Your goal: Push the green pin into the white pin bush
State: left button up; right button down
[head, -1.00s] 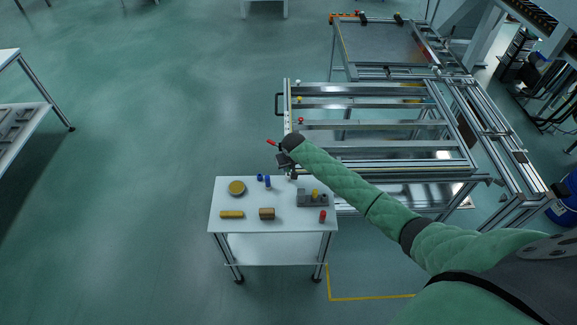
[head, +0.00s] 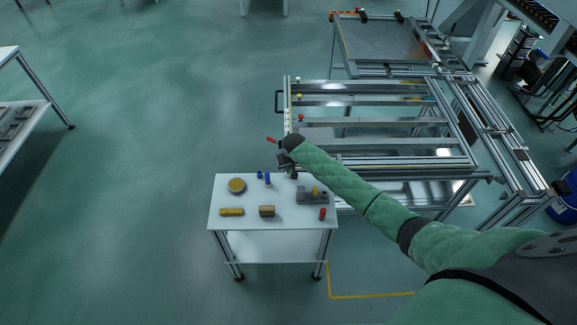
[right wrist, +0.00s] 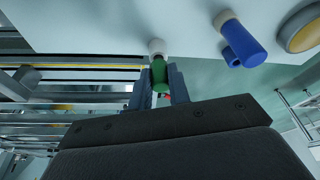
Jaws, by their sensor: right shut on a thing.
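The green pin (right wrist: 159,72) sits between the two fingers of my right gripper (right wrist: 161,84) in the right wrist view, and the gripper is shut on it. A white rounded piece (right wrist: 157,46) shows at the pin's far end; I cannot tell whether it is the pin's own tip or the bush. In the head view my right wrist (head: 293,143) is at the near left corner of the metal frame (head: 375,124), above the far edge of the white table; the pin is hidden there. I cannot make out the white pin bush for certain. My left gripper is out of view.
The white table (head: 245,222) holds a blue pin (head: 267,179), a round yellow-topped piece (head: 236,185), a yellow block (head: 231,212), a brown block (head: 267,211), a grey block (head: 308,197) and a red piece (head: 323,214). Floor left of the table is clear.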

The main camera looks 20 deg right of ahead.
jog(key=shift+f, duration=0.6)
jog(key=c, duration=1.2)
grip_release()
jog(key=shift+c, duration=0.2)
